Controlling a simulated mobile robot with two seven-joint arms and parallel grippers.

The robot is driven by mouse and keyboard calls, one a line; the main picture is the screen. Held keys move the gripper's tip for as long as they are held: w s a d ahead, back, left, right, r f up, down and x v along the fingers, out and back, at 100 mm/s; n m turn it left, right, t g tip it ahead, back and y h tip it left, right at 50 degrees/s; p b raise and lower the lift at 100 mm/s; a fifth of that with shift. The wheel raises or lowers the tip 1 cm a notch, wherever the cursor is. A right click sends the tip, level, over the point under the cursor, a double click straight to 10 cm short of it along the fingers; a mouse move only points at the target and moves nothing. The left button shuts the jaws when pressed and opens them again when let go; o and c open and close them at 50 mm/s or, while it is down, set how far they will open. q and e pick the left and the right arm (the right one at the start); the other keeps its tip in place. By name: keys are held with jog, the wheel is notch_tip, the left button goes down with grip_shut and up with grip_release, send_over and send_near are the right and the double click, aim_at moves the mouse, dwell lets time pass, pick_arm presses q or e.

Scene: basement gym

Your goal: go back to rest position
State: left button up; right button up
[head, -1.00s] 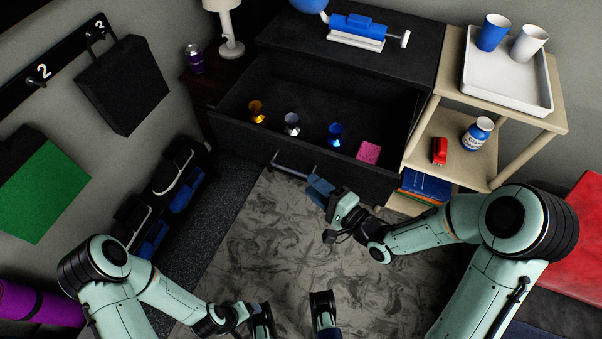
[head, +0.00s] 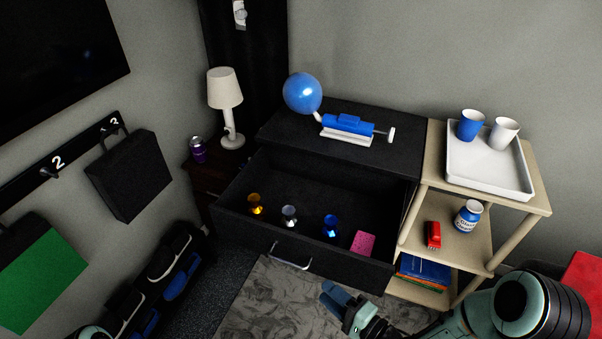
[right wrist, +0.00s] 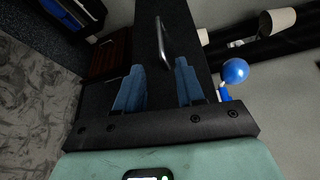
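My right gripper (head: 332,292) is low in the head view, in front of the drawer and just right of its handle. In the right wrist view (right wrist: 158,88) its two blue fingers stand apart with nothing between them. The metal drawer handle (head: 290,258) shows beyond the fingertips in the right wrist view (right wrist: 162,45), clear of them. The black drawer (head: 340,275) is pulled open. My left gripper is out of view.
The open drawer holds small gold, silver and blue objects and a pink block (head: 363,243). A beige shelf (head: 430,185) with a white tray (head: 490,178) stands right. A balloon pump (head: 347,125) sits on the cabinet. The patterned floor mat (head: 265,305) is clear.

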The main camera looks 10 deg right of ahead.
jog(key=s+f+n+g+h, duration=0.2)
jog(key=s+f+g+h, duration=0.1)
jog(key=f, duration=0.7)
jog(key=s+f+n+g+h, duration=0.2)
jog(key=s+f+g, duration=0.15)
jog(key=f, duration=0.65)
jog(key=s+a+f+n+g, duration=0.2)
jog(key=s+f+n+g, duration=0.45)
jog(key=s, duration=0.55)
notch_tip(320, 180, up, 10)
jog(key=s+m+g+h+p, duration=0.1)
jog(key=g+p, duration=0.1)
jog(key=p, duration=1)
jog(key=shift+f+p, duration=0.2)
jog(key=shift+p, duration=0.1)
jog(key=shift+s+a, duration=0.1)
jog(key=shift+s, duration=0.1)
